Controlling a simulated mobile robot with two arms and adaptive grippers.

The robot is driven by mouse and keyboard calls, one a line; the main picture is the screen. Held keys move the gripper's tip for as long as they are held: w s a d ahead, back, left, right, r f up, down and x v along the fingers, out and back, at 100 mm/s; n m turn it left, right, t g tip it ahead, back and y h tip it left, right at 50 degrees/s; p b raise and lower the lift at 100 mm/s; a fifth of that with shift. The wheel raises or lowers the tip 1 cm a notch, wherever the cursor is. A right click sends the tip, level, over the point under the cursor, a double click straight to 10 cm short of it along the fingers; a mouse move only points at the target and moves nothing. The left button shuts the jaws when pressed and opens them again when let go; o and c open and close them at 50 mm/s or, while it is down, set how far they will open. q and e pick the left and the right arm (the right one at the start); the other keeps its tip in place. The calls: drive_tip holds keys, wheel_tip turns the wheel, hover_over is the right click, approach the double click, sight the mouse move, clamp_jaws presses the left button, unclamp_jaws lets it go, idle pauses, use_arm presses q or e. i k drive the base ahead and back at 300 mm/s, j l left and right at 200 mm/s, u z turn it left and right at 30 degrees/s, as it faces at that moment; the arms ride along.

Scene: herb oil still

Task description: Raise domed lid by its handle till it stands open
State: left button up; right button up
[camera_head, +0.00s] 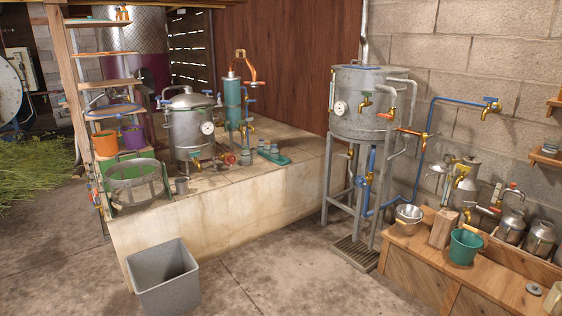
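A metal still pot (186,130) with a round gauge on its side stands on the pale stone bench, left of the middle. Its domed lid (188,101) sits down on the pot, shut. A small handle shows near the lid's top, too small to make out clearly. Neither of my grippers is in view.
A teal column (233,102) stands right of the pot. A wire basket (137,184) sits at the bench's left end beside a wooden shelf rack. A grey bin (163,280) stands on the floor in front. A tank (368,105) on legs stands right. The middle floor is clear.

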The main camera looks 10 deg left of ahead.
sight(188, 100)
drive_tip(key=i+j+u, duration=0.4)
drive_tip(key=i, duration=0.45)
drive_tip(key=i+u, duration=0.35)
drive_tip(key=i, duration=0.55)
